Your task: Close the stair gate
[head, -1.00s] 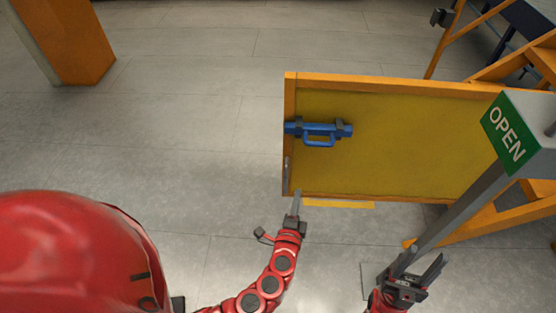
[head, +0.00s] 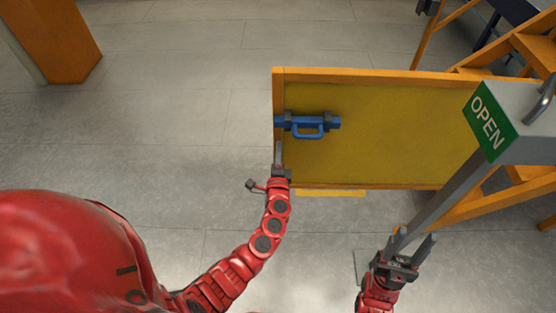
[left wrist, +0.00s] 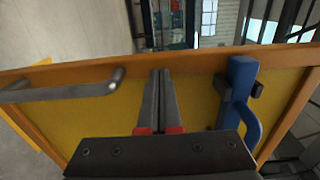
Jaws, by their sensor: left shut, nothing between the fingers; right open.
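The stair gate (head: 390,130) is a yellow panel in an orange frame, standing to the right of centre in the head view. A blue latch (head: 308,124) with a loop handle sits near its left end. My left gripper (head: 278,148) is shut and empty at the gate's left edge, just below the latch. In the left wrist view the shut fingers (left wrist: 160,95) lie in front of the yellow panel, between a grey bar handle (left wrist: 65,92) and the blue latch (left wrist: 238,95). I cannot tell whether they touch the gate. My right gripper (head: 412,250) is open and empty, below the gate.
A grey post with a green OPEN sign (head: 487,121) stands at the right, close to my right gripper. Orange stair framing (head: 510,60) is behind it. An orange pillar (head: 60,40) stands far left. The floor (head: 170,120) left of the gate is clear.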

